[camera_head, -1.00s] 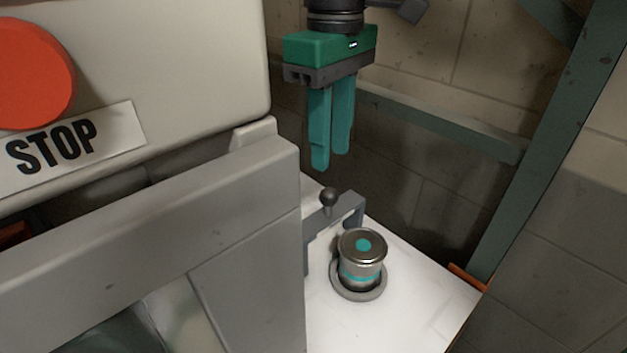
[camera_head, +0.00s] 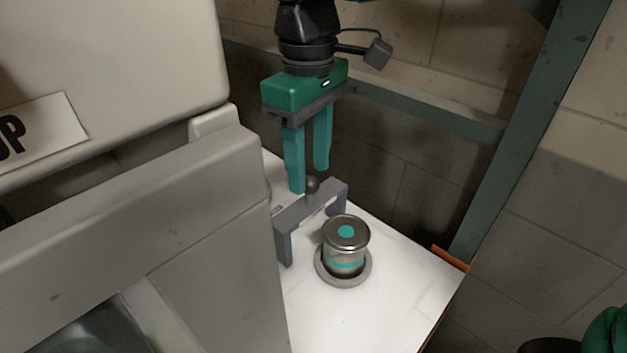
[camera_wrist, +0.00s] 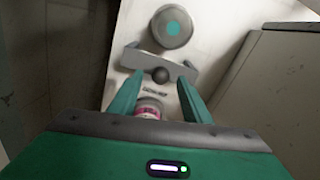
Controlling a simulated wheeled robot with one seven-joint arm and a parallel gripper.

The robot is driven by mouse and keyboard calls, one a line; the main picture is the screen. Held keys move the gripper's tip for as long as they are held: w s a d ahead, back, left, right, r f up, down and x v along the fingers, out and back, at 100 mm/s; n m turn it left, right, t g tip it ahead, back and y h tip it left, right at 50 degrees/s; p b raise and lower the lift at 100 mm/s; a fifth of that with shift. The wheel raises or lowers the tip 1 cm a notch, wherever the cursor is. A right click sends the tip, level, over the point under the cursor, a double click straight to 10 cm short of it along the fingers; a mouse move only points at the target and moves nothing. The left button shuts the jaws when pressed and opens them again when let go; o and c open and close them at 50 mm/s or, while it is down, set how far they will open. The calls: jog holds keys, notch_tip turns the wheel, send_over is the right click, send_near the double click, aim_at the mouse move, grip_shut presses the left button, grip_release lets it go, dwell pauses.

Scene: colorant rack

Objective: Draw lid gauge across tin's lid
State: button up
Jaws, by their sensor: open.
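The lid gauge (camera_head: 309,211) is a grey bridge-shaped frame with a dark ball knob on top. It stands on the white surface just behind and left of the tin (camera_head: 346,246). The tin is metal with a teal dot on its lid and a teal band, and sits in a grey ring. My gripper (camera_head: 309,178) is open, pointing down, with its fingertips around or just above the knob's height. In the wrist view the gauge (camera_wrist: 182,70) lies just beyond my fingertips (camera_wrist: 158,98), its knob between their lines, and the tin (camera_wrist: 171,27) is farther on. I cannot tell contact.
A teal-grey post (camera_head: 530,130) and block wall are behind and right. A reddish-pink banded object (camera_wrist: 149,108) shows between my fingers. White surface (camera_head: 375,305) in front of the tin is clear.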

aim_at(310, 176)
jog(key=shift+f, duration=2.15)
